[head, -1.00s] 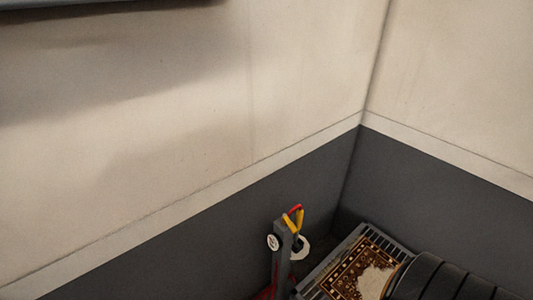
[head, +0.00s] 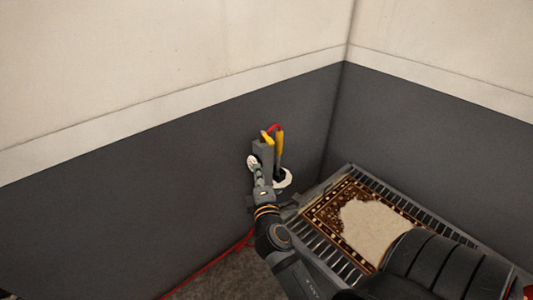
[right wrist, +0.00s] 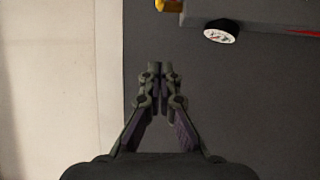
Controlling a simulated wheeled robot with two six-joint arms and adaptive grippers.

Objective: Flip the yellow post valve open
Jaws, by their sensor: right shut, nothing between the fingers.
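The grey post (head: 263,153) stands near the dark wall, with a small yellow piece (head: 267,139), apparently the valve lever, at its top. In the right wrist view a bit of yellow (right wrist: 161,5) shows at the top edge, mostly cut off, beside the grey post (right wrist: 200,9). A white-faced round gauge (head: 252,162) is on the post's side; it also shows in the right wrist view (right wrist: 221,34). My right gripper (head: 257,172) is shut and empty, just below the gauge in the head view; contact cannot be told. My left gripper is out of view.
A yellow upright handle (head: 280,144) with a red top stands close right of the post, above a white round piece (head: 284,181). A patterned rug (head: 375,225) lies on a slatted rack (head: 325,247) at right. A red hose (head: 212,261) runs along the floor.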

